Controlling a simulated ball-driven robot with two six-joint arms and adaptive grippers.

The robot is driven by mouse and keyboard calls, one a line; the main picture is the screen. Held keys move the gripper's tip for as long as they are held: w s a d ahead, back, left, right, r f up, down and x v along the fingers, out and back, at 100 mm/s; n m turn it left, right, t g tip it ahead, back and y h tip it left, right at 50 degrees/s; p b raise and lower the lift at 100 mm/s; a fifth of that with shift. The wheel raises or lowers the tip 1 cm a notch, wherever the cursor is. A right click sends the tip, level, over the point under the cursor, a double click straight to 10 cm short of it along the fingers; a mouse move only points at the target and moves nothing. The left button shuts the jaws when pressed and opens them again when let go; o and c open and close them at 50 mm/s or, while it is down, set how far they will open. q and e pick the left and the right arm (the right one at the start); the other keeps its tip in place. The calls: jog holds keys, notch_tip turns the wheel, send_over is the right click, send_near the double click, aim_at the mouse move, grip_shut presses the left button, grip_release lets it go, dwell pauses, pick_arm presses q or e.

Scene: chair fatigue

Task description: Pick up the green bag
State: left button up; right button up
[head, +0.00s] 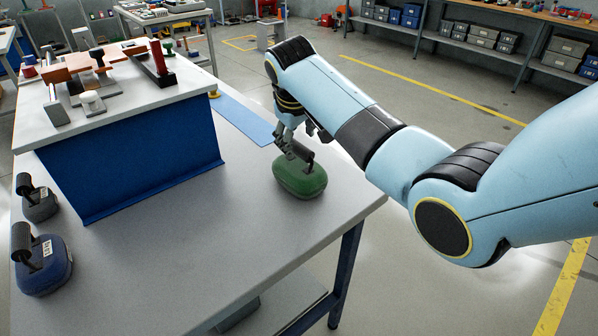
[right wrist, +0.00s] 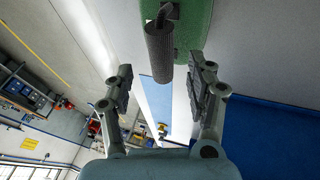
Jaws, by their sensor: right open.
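The green bag (head: 300,178) sits on the grey table near its right edge, with a dark cylindrical handle on top. My right gripper (head: 291,148) is just above the bag, at its handle. In the right wrist view, the green bag (right wrist: 190,25) is at the top, and its dark handle (right wrist: 160,52) hangs into the gap ahead of my two spread fingers (right wrist: 162,85). The fingers are open and do not appear to touch the handle. My left gripper is not in view.
Two dark blue bags with handles, a smaller one (head: 38,200) and a larger one (head: 42,262), stand at the table's left. A blue-sided stand (head: 140,155) with a grey top holds several parts. A flat blue strip (head: 243,120) lies behind the green bag. The table front (head: 190,250) is clear.

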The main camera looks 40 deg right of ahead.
aim_at(298, 145)
jog(key=x, duration=0.4)
jog(key=shift+s+f, duration=0.1)
jog(key=shift+f, duration=0.25)
jog(key=shift+c, duration=0.3)
grip_shut()
jog(key=shift+r, duration=0.2)
